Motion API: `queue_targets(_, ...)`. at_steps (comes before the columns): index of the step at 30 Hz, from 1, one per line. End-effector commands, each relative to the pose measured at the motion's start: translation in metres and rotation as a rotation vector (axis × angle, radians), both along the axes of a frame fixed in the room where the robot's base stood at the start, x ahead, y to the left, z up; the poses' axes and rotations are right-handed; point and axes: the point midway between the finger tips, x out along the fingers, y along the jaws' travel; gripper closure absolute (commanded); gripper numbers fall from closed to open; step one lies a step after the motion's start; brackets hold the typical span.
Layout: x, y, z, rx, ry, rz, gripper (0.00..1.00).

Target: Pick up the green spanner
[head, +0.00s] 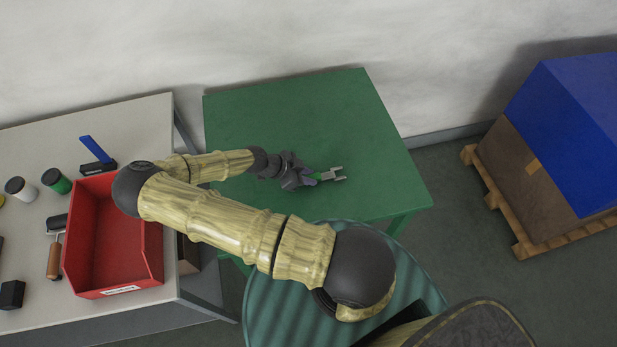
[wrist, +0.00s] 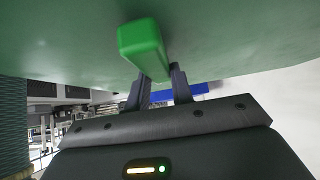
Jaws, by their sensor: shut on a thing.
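The green spanner has a green handle (head: 317,176) and a grey open-ended jaw (head: 337,174) that points right over the green table (head: 300,110). My gripper (head: 308,178) is shut on the handle; its dark body hides part of it in the head view. In the wrist view the green handle (wrist: 145,48) stands out large from between the two dark fingers (wrist: 160,86), its blunt end toward the camera. I cannot tell whether the spanner touches the tabletop or is just above it.
The green table is otherwise bare. At left, a pale bench (head: 140,112) bears a red bin (head: 81,235), a blue-handled tool (head: 95,149), a green-sided jar (head: 57,181), a white jar (head: 20,189) and a roller (head: 54,259). At right, a brown-and-blue load (head: 530,180) sits on a pallet (head: 525,245).

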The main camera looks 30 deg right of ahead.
Motion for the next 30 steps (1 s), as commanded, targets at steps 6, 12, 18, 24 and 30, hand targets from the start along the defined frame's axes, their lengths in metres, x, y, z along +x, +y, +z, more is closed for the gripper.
queue_targets(6, 0.000, 0.001, 0.030, 0.001, -0.003, -0.001, 1.00)
queue_targets(12, 0.000, 0.001, 0.068, 0.001, -0.003, -0.002, 1.00)
queue_targets(18, 0.000, 0.000, 0.091, 0.000, 0.001, -0.001, 1.00)
queue_targets(24, -0.001, 0.000, 0.093, -0.001, 0.002, -0.001, 1.00)
queue_targets(30, -0.001, 0.000, 0.093, -0.001, 0.001, -0.001, 1.00)
